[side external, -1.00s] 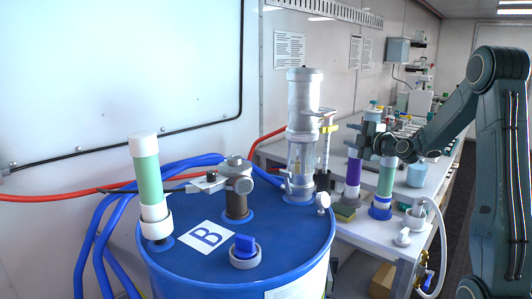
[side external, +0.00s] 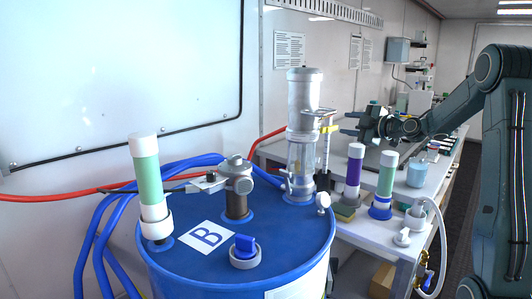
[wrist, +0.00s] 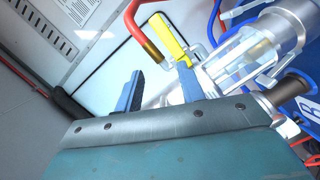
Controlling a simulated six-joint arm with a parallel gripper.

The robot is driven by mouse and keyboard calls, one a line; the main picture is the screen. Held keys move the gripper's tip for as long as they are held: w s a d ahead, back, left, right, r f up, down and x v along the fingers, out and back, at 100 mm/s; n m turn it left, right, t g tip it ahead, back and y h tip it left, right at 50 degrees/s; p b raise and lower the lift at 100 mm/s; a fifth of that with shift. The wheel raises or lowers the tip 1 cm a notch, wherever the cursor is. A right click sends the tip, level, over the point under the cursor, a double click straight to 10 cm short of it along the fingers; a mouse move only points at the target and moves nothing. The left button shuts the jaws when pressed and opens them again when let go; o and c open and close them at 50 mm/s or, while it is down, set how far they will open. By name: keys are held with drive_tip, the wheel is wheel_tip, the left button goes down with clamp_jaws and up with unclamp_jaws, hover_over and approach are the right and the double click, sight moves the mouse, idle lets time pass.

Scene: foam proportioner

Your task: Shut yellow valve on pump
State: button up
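The pump (side external: 303,110) is a clear and silver cylinder standing on the blue drum marked B. Its yellow valve handle (side external: 328,129) sits on the pump's right side. In the wrist view the yellow handle (wrist: 167,36) appears just beyond the tip of the right blue finger, with the pump (wrist: 245,55) to its right. My gripper (side external: 346,123) is open and empty, to the right of the handle and apart from it in the side view, with its fingers pointing left. In the wrist view the two fingers of my gripper (wrist: 158,82) stand apart.
The blue drum (side external: 290,250) carries a green tube (side external: 148,180) and a blue knob (side external: 244,247). A purple tube (side external: 353,172) and another green tube (side external: 386,175) stand on the bench below my gripper. A red hose (side external: 75,196) and blue hoses (side external: 95,235) run behind the drum.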

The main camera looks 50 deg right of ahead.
drive_tip(key=s+d+r+m+g+y, duration=0.1)
drive_tip(key=s+r+m+g, duration=0.1)
drive_tip(key=r+m, duration=0.3)
drive_tip(key=s+d+r+m+g+y, duration=0.1)
drive_tip(key=d+r+m+g, duration=0.1)
drive_tip(key=r+m+g, duration=0.2)
drive_tip(key=shift+s+r+m+g, duration=0.4)
drive_tip(key=shift+r+g, duration=0.2)
drive_tip(key=shift+r, duration=0.45)
idle(0.9)
drive_tip(key=shift+d, duration=0.1)
